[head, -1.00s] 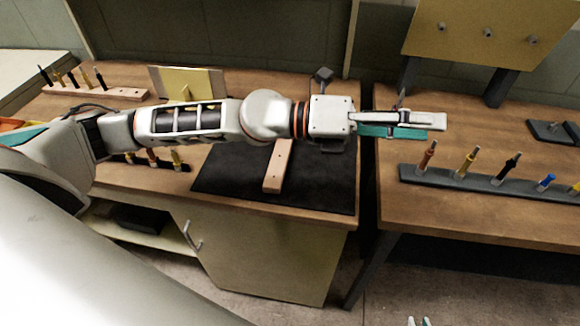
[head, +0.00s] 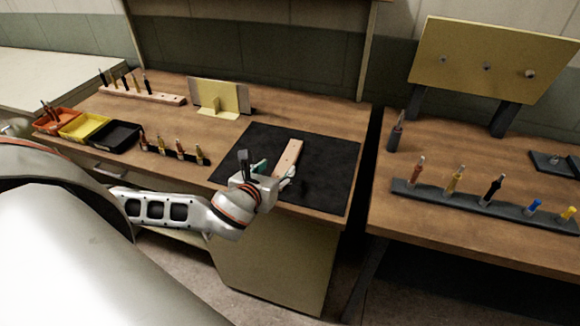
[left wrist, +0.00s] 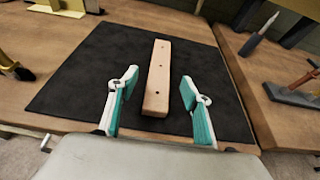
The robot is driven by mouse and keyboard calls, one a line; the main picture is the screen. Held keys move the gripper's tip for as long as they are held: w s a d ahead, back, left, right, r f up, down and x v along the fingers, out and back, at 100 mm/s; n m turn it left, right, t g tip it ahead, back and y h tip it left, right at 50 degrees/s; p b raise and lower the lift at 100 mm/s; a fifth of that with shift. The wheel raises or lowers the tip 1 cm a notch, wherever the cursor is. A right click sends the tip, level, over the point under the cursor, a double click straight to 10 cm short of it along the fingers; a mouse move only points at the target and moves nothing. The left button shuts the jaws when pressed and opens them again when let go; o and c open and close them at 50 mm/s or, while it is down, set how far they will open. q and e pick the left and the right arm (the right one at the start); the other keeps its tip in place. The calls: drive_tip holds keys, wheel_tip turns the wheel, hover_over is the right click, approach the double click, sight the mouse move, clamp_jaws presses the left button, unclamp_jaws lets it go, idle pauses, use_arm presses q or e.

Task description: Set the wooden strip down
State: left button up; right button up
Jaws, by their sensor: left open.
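The wooden strip (head: 288,158) lies flat on the black mat (head: 328,180) on the left bench. In the left wrist view the strip (left wrist: 158,80) shows several small dark holes along its length. My left gripper (head: 271,170) is at the near end of the strip, over the front part of the mat. In the left wrist view the open gripper (left wrist: 160,106) has its two teal-lined fingers apart, one to each side of the strip's near end, with gaps between. My right gripper is not in view.
A yellow bracket plate (head: 220,98) stands behind the mat. Red, yellow and black bins (head: 112,137) and a dark tool rack (head: 176,152) are to the left. A gap separates the right bench, which holds another rack (head: 480,205) and an upright tool (head: 397,132).

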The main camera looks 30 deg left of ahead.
sight(286, 162)
use_arm(q)
drive_tip(key=x, duration=0.2)
drive_tip(key=shift+w+a+f, duration=0.15)
drive_tip(key=shift+w+a, duration=0.1)
drive_tip(key=x, duration=0.5)
drive_tip(key=shift+d+f, duration=0.2)
drive_tip(key=c, duration=1.3)
drive_tip(key=shift+c, duration=0.3)
drive_tip(key=shift+r, duration=0.15)
